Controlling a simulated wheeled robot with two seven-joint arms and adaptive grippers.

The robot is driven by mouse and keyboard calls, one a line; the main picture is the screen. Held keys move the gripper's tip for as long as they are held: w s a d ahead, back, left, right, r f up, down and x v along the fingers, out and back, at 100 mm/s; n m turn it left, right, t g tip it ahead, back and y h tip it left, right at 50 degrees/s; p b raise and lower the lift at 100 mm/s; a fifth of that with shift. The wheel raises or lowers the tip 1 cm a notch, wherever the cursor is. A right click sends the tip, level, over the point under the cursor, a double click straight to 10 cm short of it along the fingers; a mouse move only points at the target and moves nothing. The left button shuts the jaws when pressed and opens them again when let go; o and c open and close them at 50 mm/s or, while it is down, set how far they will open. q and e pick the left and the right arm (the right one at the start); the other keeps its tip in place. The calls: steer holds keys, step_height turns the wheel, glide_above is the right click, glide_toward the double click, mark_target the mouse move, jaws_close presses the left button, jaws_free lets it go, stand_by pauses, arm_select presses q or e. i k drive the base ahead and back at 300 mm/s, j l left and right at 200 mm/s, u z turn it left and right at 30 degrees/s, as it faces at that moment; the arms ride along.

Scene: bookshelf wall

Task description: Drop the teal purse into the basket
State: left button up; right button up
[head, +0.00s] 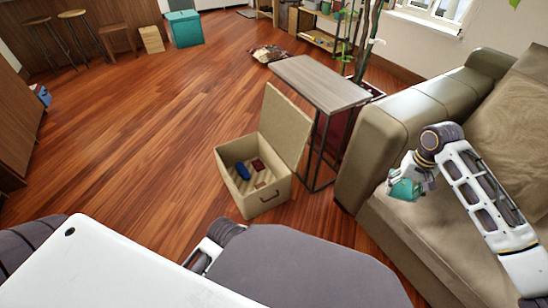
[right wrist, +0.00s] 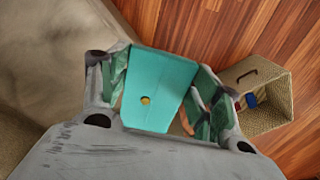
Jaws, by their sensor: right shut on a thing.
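The teal purse (head: 404,189) is held in my right gripper (head: 408,180), above the front of the sofa seat. In the right wrist view the purse (right wrist: 158,90) sits between the two fingers of the gripper (right wrist: 160,88), and a small gold clasp shows on it. The basket (head: 262,195) is a tan box on the wood floor with its lid raised, left of the gripper and lower. A blue item (head: 242,171) and a dark red item (head: 258,164) lie inside. The basket also shows at the right of the right wrist view (right wrist: 270,112). My left gripper is not clearly visible.
A side table (head: 320,84) with a thin metal frame stands right behind the basket. The sofa (head: 385,135) fills the right side. A teal box (head: 184,28) and stools (head: 75,30) are at the back. The floor left of the basket is clear.

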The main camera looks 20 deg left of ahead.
mark_target(256, 183)
steer(key=j+z, duration=0.15)
steer(key=j, duration=0.55)
steer(key=j+z, duration=0.1)
steer(key=j, duration=0.6)
steer(key=k+j+z, duration=0.15)
steer(key=j, duration=0.5)
steer(key=j+z, duration=0.15)
steer(key=j, duration=0.75)
steer(key=i+j+z, duration=0.1)
steer(key=j, duration=0.3)
steer(key=i+j+z, duration=0.1)
steer(key=j, duration=0.3)
